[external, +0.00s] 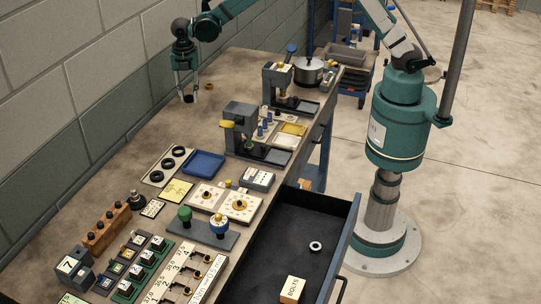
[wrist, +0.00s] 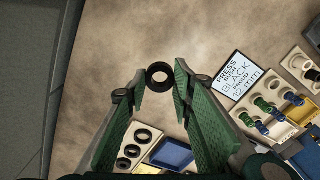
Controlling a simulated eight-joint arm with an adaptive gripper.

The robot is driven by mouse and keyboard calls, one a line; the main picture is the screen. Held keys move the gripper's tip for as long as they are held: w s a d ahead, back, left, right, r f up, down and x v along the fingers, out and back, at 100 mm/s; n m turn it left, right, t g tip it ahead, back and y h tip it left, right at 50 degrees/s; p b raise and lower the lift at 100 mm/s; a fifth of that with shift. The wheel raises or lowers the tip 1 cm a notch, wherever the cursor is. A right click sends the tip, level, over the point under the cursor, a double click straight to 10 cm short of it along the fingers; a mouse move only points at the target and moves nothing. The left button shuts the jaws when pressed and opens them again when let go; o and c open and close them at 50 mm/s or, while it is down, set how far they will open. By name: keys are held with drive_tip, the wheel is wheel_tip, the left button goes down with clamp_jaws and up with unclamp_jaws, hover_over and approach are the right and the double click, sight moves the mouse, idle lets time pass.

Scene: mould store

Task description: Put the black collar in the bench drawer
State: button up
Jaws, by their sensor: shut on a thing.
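The black collar (wrist: 158,76) is a dark ring between the fingertips of my gripper (wrist: 160,80) in the wrist view. My gripper (external: 187,92) is shut on it above the far left part of the bench in the external view. The collar looks small and dark there at the fingertips. The bench drawer (external: 345,225) is pulled open at the front right of the bench. Inside the drawer lie a pale ring (external: 315,246) and a box marked BOLTS (external: 292,290), with bare dark floor around them.
A board with three black rings (external: 167,164) and a blue tray (external: 204,163) lie mid-bench. Two presses (external: 240,125) stand toward the drawer side. A small brownish ring (external: 209,86) lies near my gripper. A wall runs along the left. A printed card (wrist: 240,75) shows in the wrist view.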

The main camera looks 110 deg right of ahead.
sight(189, 97)
wheel_tip(189, 97, up, 18)
drive_tip(key=s+a+n+b, duration=0.2)
drive_tip(key=a+n, duration=0.1)
drive_tip(key=a, duration=1)
drive_tip(key=s+a+r+n+b, duration=0.1)
drive_tip(key=s+a+n+b, duration=0.15)
drive_tip(key=a, duration=1.05)
drive_tip(key=s+a+n+b, duration=0.2)
drive_tip(key=a+n, duration=0.1)
drive_tip(key=a, duration=1)
drive_tip(key=s+a+f+n+b, duration=0.1)
drive_tip(key=s+a+n+b, duration=0.3)
drive_tip(key=s+a, duration=0.85)
drive_tip(key=s+a+n+b, duration=0.2)
drive_tip(key=s+a+n, duration=0.3)
drive_tip(key=s+a, duration=0.75)
wheel_tip(189, 97, down, 35)
drive_tip(key=w+a, duration=0.2)
drive_tip(key=shift+w+a, duration=0.25)
drive_tip(key=shift+w, duration=0.15)
